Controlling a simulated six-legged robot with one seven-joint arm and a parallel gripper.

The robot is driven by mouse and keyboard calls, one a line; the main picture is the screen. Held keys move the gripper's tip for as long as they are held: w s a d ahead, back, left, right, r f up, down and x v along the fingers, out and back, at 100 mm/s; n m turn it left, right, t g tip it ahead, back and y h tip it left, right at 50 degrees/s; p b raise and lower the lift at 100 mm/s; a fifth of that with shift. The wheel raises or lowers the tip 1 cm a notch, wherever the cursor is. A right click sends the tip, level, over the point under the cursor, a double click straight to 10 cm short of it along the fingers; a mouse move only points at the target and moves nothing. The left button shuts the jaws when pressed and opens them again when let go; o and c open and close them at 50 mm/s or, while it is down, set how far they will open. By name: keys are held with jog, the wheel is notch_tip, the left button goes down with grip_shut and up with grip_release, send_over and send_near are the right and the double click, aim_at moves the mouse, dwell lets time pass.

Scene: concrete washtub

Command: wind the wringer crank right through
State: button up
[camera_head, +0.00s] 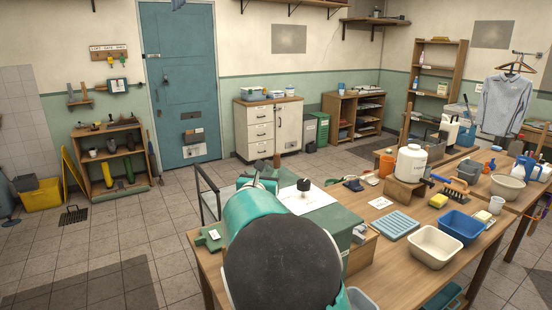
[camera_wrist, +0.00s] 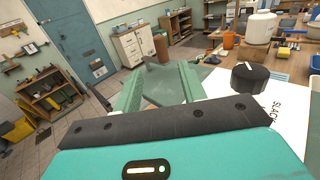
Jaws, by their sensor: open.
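A brown upright handle (camera_head: 276,153), which looks like the crank's grip, stands just beyond my gripper. It also shows in the wrist view (camera_wrist: 160,46), near the fingertips and between their lines. My gripper (camera_wrist: 162,70) is open, with a green finger on each side and nothing held. Whether it touches the handle I cannot tell. A black knob (camera_wrist: 249,78) with a white mark sits on a white panel (camera_wrist: 270,115) lettered "SLACK", right of my gripper. The same knob (camera_head: 304,184) tops a green housing (camera_head: 341,222) in the head view. The crank's arm and the rollers are largely hidden.
The wooden table (camera_head: 386,252) carries a white jug (camera_head: 411,163), a blue ribbed mat (camera_head: 390,226), a cream basin (camera_head: 434,247) and a blue basin (camera_head: 461,228) to the right. A grey rail frame (camera_head: 208,195) stands left. Tiled floor is open farther left.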

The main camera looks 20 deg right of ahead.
aim_at(276, 158)
jog(key=x, duration=1.3)
jog(key=shift+w+d+r, duration=0.1)
jog(key=shift+w+d, duration=0.05)
jog(key=shift+d, duration=0.05)
grip_shut()
